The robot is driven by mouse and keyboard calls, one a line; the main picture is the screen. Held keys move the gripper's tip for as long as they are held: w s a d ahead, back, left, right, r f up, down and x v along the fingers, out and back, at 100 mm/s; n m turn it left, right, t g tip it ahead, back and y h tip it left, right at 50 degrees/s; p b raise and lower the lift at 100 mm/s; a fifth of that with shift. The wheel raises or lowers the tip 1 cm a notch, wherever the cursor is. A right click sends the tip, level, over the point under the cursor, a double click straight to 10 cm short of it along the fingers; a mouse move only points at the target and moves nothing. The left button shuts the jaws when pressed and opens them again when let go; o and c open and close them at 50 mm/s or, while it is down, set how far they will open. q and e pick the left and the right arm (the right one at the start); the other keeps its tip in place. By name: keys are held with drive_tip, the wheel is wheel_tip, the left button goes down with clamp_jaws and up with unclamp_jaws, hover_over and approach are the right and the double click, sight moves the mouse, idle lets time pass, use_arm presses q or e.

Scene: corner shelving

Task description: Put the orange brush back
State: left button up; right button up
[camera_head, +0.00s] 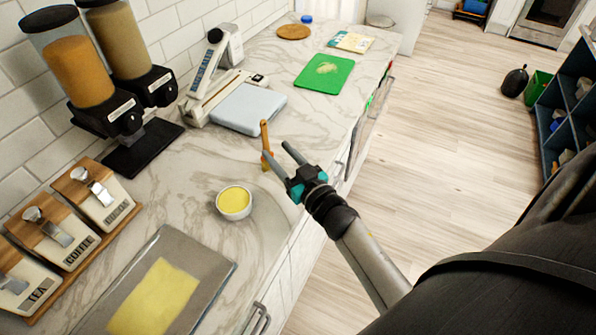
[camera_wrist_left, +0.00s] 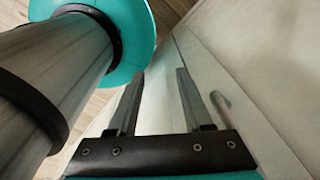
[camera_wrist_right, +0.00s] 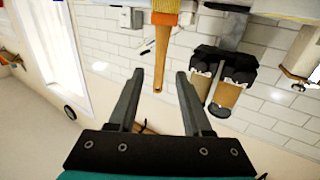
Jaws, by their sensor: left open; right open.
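The orange brush (camera_head: 264,136) stands upright on the marble counter, handle up, beside the right gripper in the head view. My right gripper (camera_head: 275,148) is open with its fingers close to the brush; its left finger hides part of the brush's lower end. In the right wrist view, which looks upside down, the brush handle (camera_wrist_right: 160,58) hangs between the open fingertips (camera_wrist_right: 159,75), and its wider head is at the top edge. I cannot tell if a finger touches it. My left gripper (camera_wrist_left: 155,72) is open and empty before a pale panel; the head view does not show it.
A bowl of yellow content (camera_head: 234,202) and a grey tray (camera_head: 225,272) stand nearer on the counter. A bar handle (camera_wrist_left: 225,110) is near my left gripper.

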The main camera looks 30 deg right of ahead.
drive_tip(key=s, duration=0.8)
drive_tip(key=shift+d, duration=0.15)
drive_tip(key=shift+w, duration=0.1)
